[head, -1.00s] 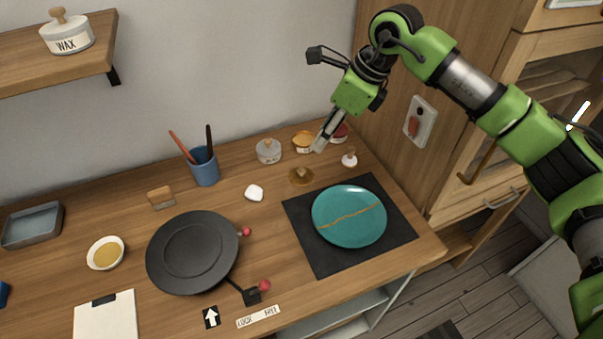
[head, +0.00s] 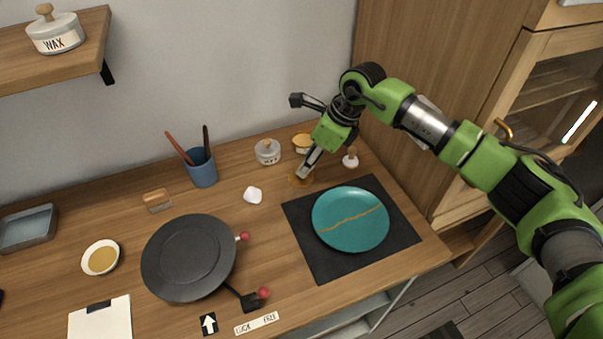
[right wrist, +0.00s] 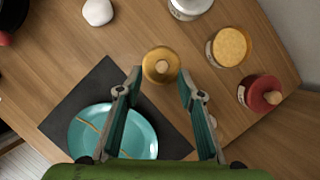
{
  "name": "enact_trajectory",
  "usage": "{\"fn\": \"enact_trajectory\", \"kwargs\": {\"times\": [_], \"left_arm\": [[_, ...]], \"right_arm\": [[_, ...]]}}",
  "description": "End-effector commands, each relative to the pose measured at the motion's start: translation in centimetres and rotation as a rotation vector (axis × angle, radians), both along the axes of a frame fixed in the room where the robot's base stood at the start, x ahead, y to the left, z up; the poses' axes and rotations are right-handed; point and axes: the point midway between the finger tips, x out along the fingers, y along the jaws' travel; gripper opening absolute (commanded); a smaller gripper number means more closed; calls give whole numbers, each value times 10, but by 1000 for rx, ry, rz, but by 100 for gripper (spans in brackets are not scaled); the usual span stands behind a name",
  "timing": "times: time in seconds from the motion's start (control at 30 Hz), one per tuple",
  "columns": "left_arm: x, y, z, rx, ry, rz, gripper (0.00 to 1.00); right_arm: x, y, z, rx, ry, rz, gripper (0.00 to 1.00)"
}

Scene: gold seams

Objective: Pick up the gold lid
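The gold lid (head: 296,181), round with a small knob, lies on the wooden counter behind the dark mat; in the right wrist view the lid (right wrist: 161,65) shows whole, ahead of the fingertips. My right gripper (head: 303,174) reaches down over it and partly hides it in the head view. In the right wrist view the right gripper (right wrist: 160,80) is open, its two fingers spread to either side of the lid's line. Contact with the lid cannot be told. The gold jar (right wrist: 229,47) stands close by, its gold top showing. My left gripper is not in view.
A teal plate (head: 350,218) with a gold seam lies on the dark mat (head: 318,262). A red jar (right wrist: 262,94), a grey-lidded jar (head: 268,152) and a white-based knobbed piece (head: 350,160) stand near the lid. A white lump (head: 252,195) lies to its left.

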Motion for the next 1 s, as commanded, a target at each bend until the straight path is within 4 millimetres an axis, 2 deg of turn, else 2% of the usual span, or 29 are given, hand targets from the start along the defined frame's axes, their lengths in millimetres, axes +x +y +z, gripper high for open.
{"fn": "enact_trajectory", "kwargs": {"times": [0.1, 0.3, 0.57, 0.7, 1.0], "left_arm": [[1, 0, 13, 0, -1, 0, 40], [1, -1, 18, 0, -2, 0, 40], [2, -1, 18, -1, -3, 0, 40], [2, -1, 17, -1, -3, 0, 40], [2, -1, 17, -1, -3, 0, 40]], "right_arm": [[5, 5, -14, -1, 6, -1, 35], [9, 13, -36, 2, 4, 1, 35], [10, 14, -40, 1, 1, 2, 35], [10, 14, -40, 1, 1, 2, 3], [10, 14, -40, 1, 1, 2, 3]]}}
